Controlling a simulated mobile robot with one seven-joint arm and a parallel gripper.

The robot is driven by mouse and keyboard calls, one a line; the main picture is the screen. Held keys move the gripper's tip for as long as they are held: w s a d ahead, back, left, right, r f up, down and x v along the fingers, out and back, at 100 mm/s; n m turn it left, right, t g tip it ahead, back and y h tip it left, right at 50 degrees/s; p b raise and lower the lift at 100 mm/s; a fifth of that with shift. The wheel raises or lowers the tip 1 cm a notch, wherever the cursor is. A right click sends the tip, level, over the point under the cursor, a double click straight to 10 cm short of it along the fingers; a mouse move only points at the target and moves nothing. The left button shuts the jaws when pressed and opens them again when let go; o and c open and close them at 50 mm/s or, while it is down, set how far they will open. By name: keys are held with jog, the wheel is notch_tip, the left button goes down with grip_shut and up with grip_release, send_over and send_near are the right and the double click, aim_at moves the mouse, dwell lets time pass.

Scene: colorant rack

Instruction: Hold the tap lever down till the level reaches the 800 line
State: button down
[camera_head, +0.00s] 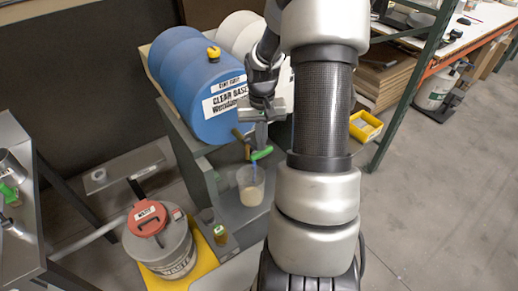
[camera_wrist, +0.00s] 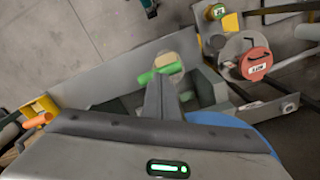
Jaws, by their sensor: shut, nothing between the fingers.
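A blue drum (camera_head: 208,85) labelled "CLEAR BASE" lies on its side on a grey stand. The green tap lever (camera_head: 262,153) sticks out below the drum's front; it also shows in the wrist view (camera_wrist: 160,73). A clear beaker (camera_head: 251,185) stands under the tap with pale liquid in its lower part; its marks are too small to read. The lever partly covers the beaker in the wrist view (camera_wrist: 172,59). My gripper (camera_head: 262,138) is shut and empty, pointing down just above the lever. Its fingers (camera_wrist: 158,92) end at the lever; I cannot tell whether they touch.
A white drum (camera_head: 236,30) lies beside the blue one. A waste bin with a red lid (camera_head: 148,217) stands on a yellow base at lower left. A small amber jar (camera_head: 220,235) sits near the beaker. A yellow bin (camera_head: 366,127) is at right; the right floor is clear.

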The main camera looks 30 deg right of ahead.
aim_at(254, 147)
jog(key=shift+f+b, duration=1.65)
jog(key=shift+f, duration=0.8)
dwell(5.5)
